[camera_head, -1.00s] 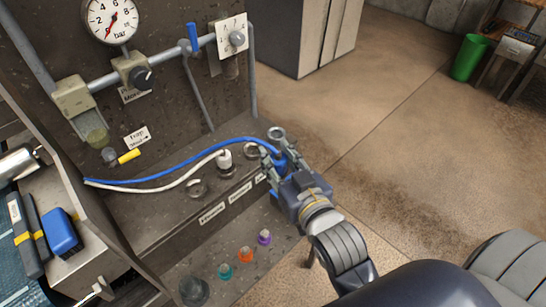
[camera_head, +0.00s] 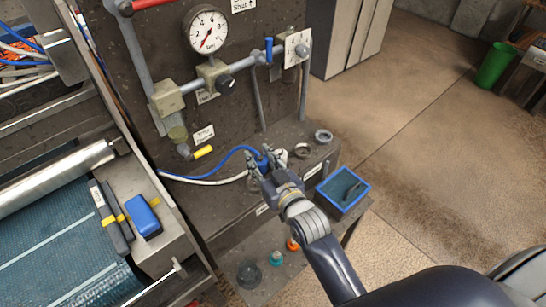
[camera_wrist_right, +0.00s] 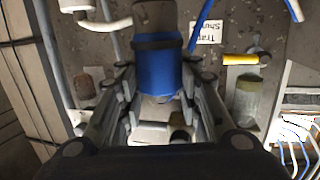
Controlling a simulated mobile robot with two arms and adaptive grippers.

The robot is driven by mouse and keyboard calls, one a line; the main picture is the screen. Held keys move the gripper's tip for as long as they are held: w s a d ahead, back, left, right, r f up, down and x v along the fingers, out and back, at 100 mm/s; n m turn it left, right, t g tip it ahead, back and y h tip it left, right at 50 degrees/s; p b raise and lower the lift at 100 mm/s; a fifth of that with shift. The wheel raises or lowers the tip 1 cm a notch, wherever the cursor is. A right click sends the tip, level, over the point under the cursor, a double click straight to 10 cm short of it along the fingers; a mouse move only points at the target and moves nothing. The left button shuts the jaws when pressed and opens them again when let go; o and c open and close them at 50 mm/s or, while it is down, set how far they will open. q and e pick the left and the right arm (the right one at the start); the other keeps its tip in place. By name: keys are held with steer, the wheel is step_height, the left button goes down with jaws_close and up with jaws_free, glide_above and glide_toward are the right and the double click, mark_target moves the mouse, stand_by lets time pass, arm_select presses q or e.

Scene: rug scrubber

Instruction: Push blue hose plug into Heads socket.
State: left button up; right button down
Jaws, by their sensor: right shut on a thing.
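My right gripper (camera_head: 258,163) is shut on the blue hose plug (camera_head: 263,161) above the left part of the socket shelf. In the right wrist view the plug (camera_wrist_right: 158,72) is a blue cylinder with a dark band, between the two fingers. The blue hose (camera_head: 220,162) runs left from it. The white hose plug (camera_head: 281,156) stands on the shelf just right of the gripper. Two open ring sockets, one nearer (camera_head: 302,151) and one farther (camera_head: 323,136), lie to its right. The label wording is too small to read; the gripper covers part of the shelf. My left gripper is out of view.
A blue-rimmed bin (camera_head: 364,184) stands right of the shelf. Orange (camera_head: 293,244) and teal (camera_head: 277,258) pieces and a dark round cup (camera_head: 249,274) sit below. A panel with a gauge (camera_head: 207,30) and pipes rises behind. Open floor lies to the right.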

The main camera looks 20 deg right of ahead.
steer(key=shift+w+a+p, duration=0.25)
steer(key=shift+w+p, duration=0.15)
steer(key=shift+w, duration=0.2)
steer(key=shift+w+a+p, duration=0.25)
steer(key=shift+w+p, duration=0.1)
steer(key=shift+w, duration=0.25)
steer(key=shift+w+a+f, duration=0.15)
steer(key=shift+w+f, duration=0.2)
steer(key=shift+w, duration=0.05)
arm_select(q)
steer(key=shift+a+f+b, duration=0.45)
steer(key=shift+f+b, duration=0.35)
steer(key=shift+b, duration=1.25)
arm_select(e)
steer(key=shift+f, duration=2.1)
steer(key=shift+f, duration=0.35)
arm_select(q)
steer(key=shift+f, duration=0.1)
arm_select(e)
steer(key=shift+f, duration=0.1)
arm_select(q)
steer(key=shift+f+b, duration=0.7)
steer(key=shift+b, duration=0.1)
arm_select(e)
steer(key=shift+f, duration=1.1)
